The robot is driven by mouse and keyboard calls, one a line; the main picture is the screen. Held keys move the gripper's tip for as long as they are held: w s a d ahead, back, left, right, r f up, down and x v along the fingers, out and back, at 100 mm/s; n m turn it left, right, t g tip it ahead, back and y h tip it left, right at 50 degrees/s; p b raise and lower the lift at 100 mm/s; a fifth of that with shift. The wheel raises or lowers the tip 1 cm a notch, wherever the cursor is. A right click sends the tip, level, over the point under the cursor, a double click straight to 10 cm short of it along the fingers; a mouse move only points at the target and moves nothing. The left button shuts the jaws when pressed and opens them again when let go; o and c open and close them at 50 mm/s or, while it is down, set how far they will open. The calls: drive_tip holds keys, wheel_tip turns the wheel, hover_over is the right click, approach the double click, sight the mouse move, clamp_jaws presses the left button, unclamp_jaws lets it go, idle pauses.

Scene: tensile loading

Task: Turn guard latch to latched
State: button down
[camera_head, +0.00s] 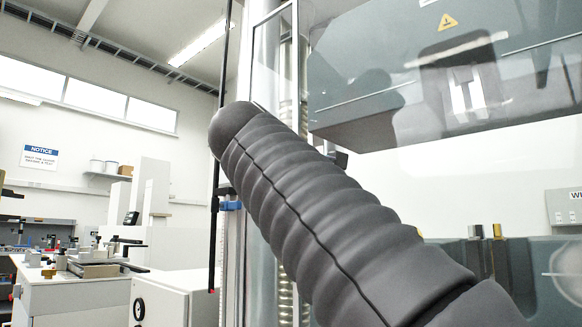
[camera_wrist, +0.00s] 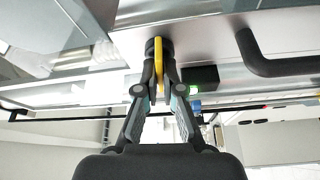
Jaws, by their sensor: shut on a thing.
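The guard latch shows in the wrist view as a yellow lever (camera_wrist: 159,64) on a dark round base, mounted on the guard's metal frame (camera_wrist: 205,42). My gripper (camera_wrist: 160,62) is shut on the yellow lever, with one dark finger on each side of it. The lever lies lengthwise between the fingertips. Its lower end is partly hidden by the fingers. In the head view a dark ribbed sleeve of my arm crosses the middle and hides the latch and my gripper.
A black handle (camera_wrist: 285,66) sticks out of the frame right of the latch. A small black box (camera_wrist: 200,75) with a green light below it sits close to my right finger. In the head view the testing machine (camera_head: 440,75) stands behind my arm, and a workbench (camera_head: 70,290) is at the left.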

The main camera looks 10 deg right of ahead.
drive_tip(key=shift+n+g, duration=0.3)
drive_tip(key=shift+n, duration=0.4)
drive_tip(key=c, duration=1.3)
unclamp_jaws()
drive_tip(key=shift+s+y, duration=0.1)
drive_tip(key=shift+y, duration=0.2)
drive_tip(key=v, duration=1.2)
drive_tip(key=shift+f, duration=0.1)
drive_tip(key=shift+a, duration=0.1)
